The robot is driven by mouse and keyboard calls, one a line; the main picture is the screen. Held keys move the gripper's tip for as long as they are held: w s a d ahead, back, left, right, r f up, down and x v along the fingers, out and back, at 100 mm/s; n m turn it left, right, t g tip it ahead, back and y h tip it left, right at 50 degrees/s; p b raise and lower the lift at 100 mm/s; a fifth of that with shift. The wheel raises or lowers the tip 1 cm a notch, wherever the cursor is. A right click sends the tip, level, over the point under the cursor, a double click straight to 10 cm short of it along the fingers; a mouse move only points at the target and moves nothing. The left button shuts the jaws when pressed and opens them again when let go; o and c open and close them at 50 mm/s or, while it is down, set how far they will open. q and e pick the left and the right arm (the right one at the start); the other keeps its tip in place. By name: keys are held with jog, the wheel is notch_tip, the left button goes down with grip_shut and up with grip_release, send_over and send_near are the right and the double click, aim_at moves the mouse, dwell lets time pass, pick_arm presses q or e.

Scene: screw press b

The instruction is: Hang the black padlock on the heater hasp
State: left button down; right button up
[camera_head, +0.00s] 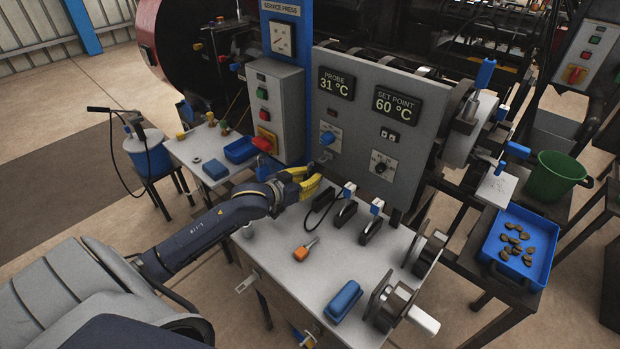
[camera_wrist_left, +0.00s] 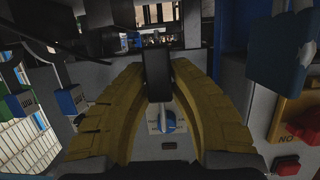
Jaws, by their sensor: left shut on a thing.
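My left gripper (camera_head: 300,184) reaches over the bench toward the grey control panel. In the left wrist view its yellow fingers (camera_wrist_left: 160,85) are shut on a black block-shaped thing (camera_wrist_left: 158,72), which looks like the black padlock. In the head view the fingers hide most of it. A blue selector knob (camera_head: 329,137) is on the panel's lower left, with a small metal piece (camera_head: 325,157) below it that may be the heater hasp. A blue knob (camera_wrist_left: 169,122) shows beyond the fingertips in the left wrist view. No contact between padlock and hasp can be made out. My right gripper is not in view.
An orange-handled tool (camera_head: 305,250) and a blue case (camera_head: 344,300) lie nearer the front. A grey box with a red button (camera_head: 263,143) stands left of the panel.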

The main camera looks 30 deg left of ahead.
pick_arm(q)
jog(key=shift+w, duration=0.2)
jog(key=shift+w+d, duration=0.25)
jog(key=shift+w, duration=1.05)
jog(key=shift+w, duration=0.25)
dwell(0.7)
jog(key=shift+w+d, duration=0.15)
jog(key=shift+w, duration=0.35)
jog(key=shift+f, duration=0.35)
jog(key=shift+f, duration=0.3)
jog(key=shift+f, duration=0.1)
dwell(0.6)
